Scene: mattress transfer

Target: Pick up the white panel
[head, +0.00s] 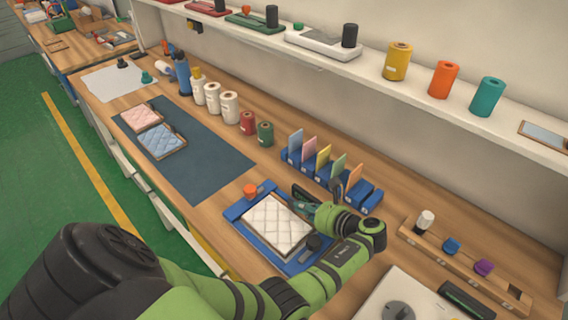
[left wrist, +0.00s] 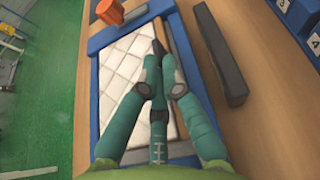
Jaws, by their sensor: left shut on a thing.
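The white panel (head: 277,224) is quilted with a thin brown edge and lies in the blue tray (head: 240,240) on the bench. It also shows in the left wrist view (left wrist: 122,78), left of and under my fingers. My left gripper (head: 303,194) is at the panel's far right edge. In the left wrist view my left gripper (left wrist: 158,72) has its teal fingers closed together on that edge. The fingers hide part of the edge, and I cannot tell whether the panel is raised from the tray. My right gripper is not in view.
An orange knob (head: 250,190) stands at the tray's corner. A dark bar (left wrist: 217,52) lies right of the tray. Blue holders with coloured cards (head: 322,160) stand behind. A dark mat (head: 205,165) with pink (head: 141,117) and blue (head: 161,141) panels lies to the left.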

